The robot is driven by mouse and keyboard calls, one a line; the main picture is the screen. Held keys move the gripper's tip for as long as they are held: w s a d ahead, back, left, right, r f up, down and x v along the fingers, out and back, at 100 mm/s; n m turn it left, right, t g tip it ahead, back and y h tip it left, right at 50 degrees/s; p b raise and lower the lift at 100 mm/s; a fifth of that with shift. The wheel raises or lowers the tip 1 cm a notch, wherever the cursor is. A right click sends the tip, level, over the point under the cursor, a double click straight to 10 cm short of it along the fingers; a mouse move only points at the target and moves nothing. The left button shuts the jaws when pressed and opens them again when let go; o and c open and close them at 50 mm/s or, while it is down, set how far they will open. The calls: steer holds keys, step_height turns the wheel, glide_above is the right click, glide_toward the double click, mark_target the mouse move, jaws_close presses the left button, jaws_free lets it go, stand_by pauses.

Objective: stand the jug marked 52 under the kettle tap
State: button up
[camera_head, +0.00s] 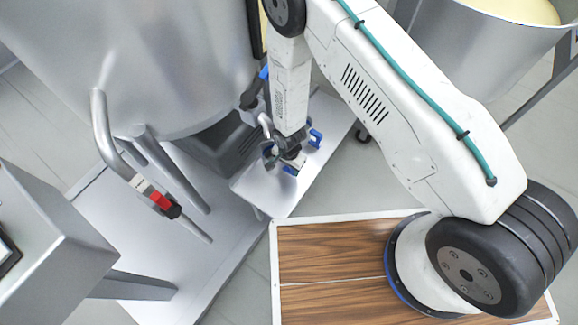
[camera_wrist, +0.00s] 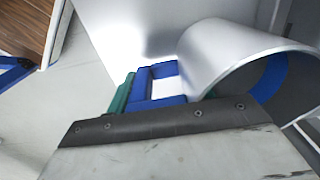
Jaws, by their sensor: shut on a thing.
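My gripper (camera_head: 290,158) is over a pale metal shelf (camera_head: 290,195) beside the big steel kettle (camera_head: 150,50). In the wrist view its blue finger part (camera_wrist: 160,88) meets a curved steel piece, which I take to be the jug (camera_wrist: 225,52). The gripper is shut on it. Its open end shows a blue band inside. No number is readable, and my arm hides most of it in the head view. A dark fitting with a blue end (camera_head: 263,73), perhaps the kettle tap, sticks out at the kettle's right side, just left of my arm.
A bent steel pipe with a red and black grip (camera_head: 160,200) hangs at the kettle's front. A steel cabinet (camera_head: 45,245) stands at the left. Another open steel vessel (camera_head: 455,50) with yellowish contents is at the upper right. A wood-topped surface (camera_head: 325,265) lies below my arm.

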steer(key=shift+f, duration=0.35)
stand_by(0.5)
steer(key=o, duration=1.6)
steer(key=shift+r, duration=1.8)
steer(key=shift+d, duration=0.1)
steer(key=shift+s+d+r, duration=0.3)
steer(key=shift+s+d, duration=0.55)
steer(key=shift+d, duration=0.2)
steer(key=shift+s+d+r, duration=0.35)
steer(key=shift+s+d, duration=0.45)
steer(key=shift+d, duration=0.2)
steer(key=shift+s+d+r, duration=0.3)
steer(key=shift+s+d, duration=0.55)
steer(key=shift+d, duration=0.2)
